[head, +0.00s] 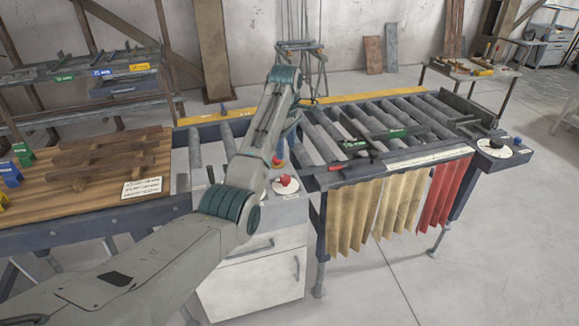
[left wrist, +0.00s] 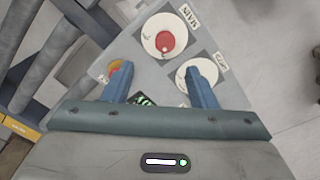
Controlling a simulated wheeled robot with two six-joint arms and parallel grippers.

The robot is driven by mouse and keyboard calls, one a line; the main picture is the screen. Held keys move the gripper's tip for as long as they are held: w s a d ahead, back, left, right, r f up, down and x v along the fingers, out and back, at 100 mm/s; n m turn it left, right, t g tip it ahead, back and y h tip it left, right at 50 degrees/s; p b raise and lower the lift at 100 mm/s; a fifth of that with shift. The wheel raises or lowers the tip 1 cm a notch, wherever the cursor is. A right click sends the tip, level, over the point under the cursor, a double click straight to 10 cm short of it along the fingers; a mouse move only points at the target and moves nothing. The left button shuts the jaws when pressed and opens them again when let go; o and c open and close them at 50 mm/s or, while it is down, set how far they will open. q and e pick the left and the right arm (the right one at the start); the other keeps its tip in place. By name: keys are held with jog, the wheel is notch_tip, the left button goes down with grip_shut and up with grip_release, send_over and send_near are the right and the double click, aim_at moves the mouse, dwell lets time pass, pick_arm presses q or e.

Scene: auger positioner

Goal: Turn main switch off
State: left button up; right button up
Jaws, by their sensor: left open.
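The main switch (left wrist: 166,43) is a red round knob on a white disc with a "MAIN" label, seen in the left wrist view beyond my fingertips. In the head view a red knob on a white disc (head: 285,183) sits on the grey control panel beside my left arm. My left gripper (left wrist: 161,72) is open and empty, its two blue fingers apart above the panel, with the main switch ahead of the gap. In the head view this gripper (head: 290,128) is mostly hidden behind my arm. My right gripper is in neither view.
Another white dial (left wrist: 192,76) is partly hidden by the right finger. A yellow and red button (left wrist: 115,68) is near the left finger, and a green display (left wrist: 142,99) shows between them. The roller conveyor (head: 385,125) is at right, a wooden pallet (head: 105,160) at left.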

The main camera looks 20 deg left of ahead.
pick_arm(q)
jog(key=p, duration=0.2)
send_over(285, 177)
jog(key=f, duration=0.4)
jog(key=shift+s+f, duration=0.2)
jog(key=shift+f, duration=0.15)
jog(key=f, duration=0.1)
jog(key=f+p, duration=0.1)
jog(key=f, duration=0.3)
jog(key=shift+w+p, duration=0.3)
jog(key=shift+w, duration=0.05)
jog(key=shift+f, duration=0.15)
jog(key=shift+s, duration=0.1)
jog(key=c, duration=0.7)
jog(key=shift+c, duration=1.3)
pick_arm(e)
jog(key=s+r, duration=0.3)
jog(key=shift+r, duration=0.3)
